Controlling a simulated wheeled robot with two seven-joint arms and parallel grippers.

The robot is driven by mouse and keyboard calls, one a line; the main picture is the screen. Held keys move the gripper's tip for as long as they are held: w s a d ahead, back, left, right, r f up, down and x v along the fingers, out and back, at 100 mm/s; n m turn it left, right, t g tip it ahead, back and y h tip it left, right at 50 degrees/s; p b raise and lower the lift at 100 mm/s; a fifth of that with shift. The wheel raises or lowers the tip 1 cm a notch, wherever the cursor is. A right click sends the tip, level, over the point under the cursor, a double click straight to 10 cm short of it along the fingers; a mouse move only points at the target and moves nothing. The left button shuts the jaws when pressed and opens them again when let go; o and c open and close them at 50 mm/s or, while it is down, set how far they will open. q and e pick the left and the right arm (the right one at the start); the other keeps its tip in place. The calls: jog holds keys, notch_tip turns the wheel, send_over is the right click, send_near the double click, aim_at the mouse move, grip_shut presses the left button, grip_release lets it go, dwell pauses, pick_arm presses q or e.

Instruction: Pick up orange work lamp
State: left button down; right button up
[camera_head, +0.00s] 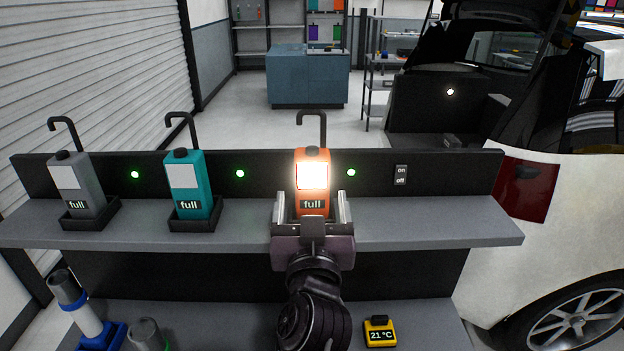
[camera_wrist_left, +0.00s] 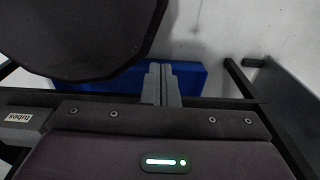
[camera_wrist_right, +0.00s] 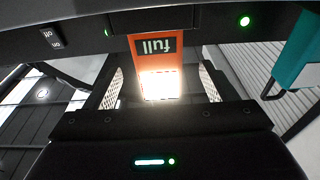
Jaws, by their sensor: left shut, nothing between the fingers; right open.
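The orange work lamp (camera_head: 312,204) stands upright on the grey shelf, with its hook up, its front panel glowing white and a "full" label below. My right gripper (camera_head: 312,207) is open in front of it, one finger on each side of the lamp's lower body. In the right wrist view the lamp (camera_wrist_right: 160,48) shows upside down between the two spread fingers, with room at the sides. Whether the fingers touch it is not clear. The lamp's base is hidden by the gripper. My left gripper (camera_wrist_left: 161,83) is shut and empty, in the left wrist view only.
A teal lamp (camera_head: 187,178) and a grey lamp (camera_head: 80,190) stand in black holders to the left on the shelf (camera_head: 420,222). An on/off switch (camera_head: 401,175) is on the back panel. A white car stands right.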

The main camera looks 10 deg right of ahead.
aim_at(313, 190)
jog(key=shift+w+d+r, duration=0.1)
jog(key=shift+w+d, duration=0.05)
jog(key=shift+w, duration=0.3)
jog(key=b+x, duration=0.1)
jog(key=x, duration=0.3)
jog(key=shift+w+d+b, duration=0.1)
jog(key=shift+w+b, duration=0.15)
jog(key=shift+b, duration=0.15)
jog(key=shift+w+r, duration=0.1)
jog(key=shift+w, duration=0.15)
jog(key=shift+s, duration=0.15)
jog(key=shift+c, duration=0.6)
jog(key=c, duration=0.5)
pick_arm(q)
jog(key=shift+w+f, duration=0.2)
jog(key=shift+f, duration=0.3)
jog(key=shift+w+f, duration=0.2)
jog(key=shift+f, duration=0.25)
pick_arm(e)
jog(key=c, duration=0.7)
